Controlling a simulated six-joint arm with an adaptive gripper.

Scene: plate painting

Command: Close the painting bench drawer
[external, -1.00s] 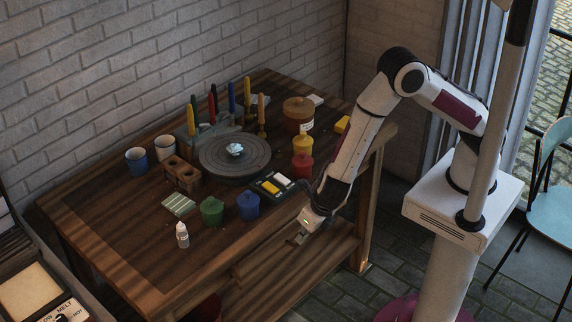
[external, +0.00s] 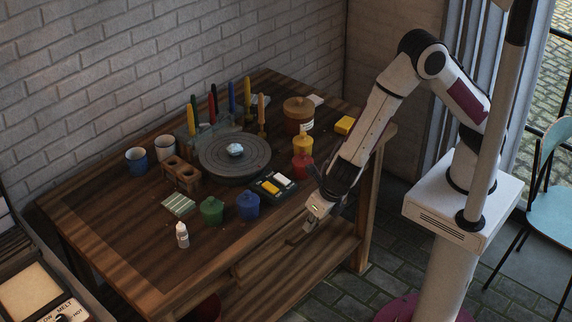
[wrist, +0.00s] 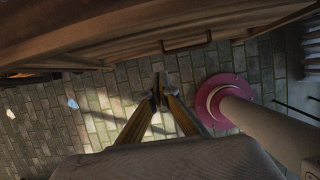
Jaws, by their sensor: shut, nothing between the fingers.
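The wooden painting bench (external: 110,235) has a drawer (external: 270,262) along its front side, below the top. In the wrist view the drawer front (wrist: 120,45) runs across the top of the picture, with a dark bar handle (wrist: 187,42) on it. How far the drawer stands out is hard to tell. My gripper (external: 308,230) hangs just outside the bench's front edge, near the right part of the drawer. In the wrist view my gripper's fingertips (wrist: 160,88) are together and empty, apart from the handle, with floor behind them.
Paint jars, such as the blue jar (external: 248,206) and red jar (external: 302,167), and a palette (external: 273,186) stand near the bench's front edge. A grey turntable (external: 222,170) is farther back. A pink round base (wrist: 221,101) stands on the floor at right. Floor in front is clear.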

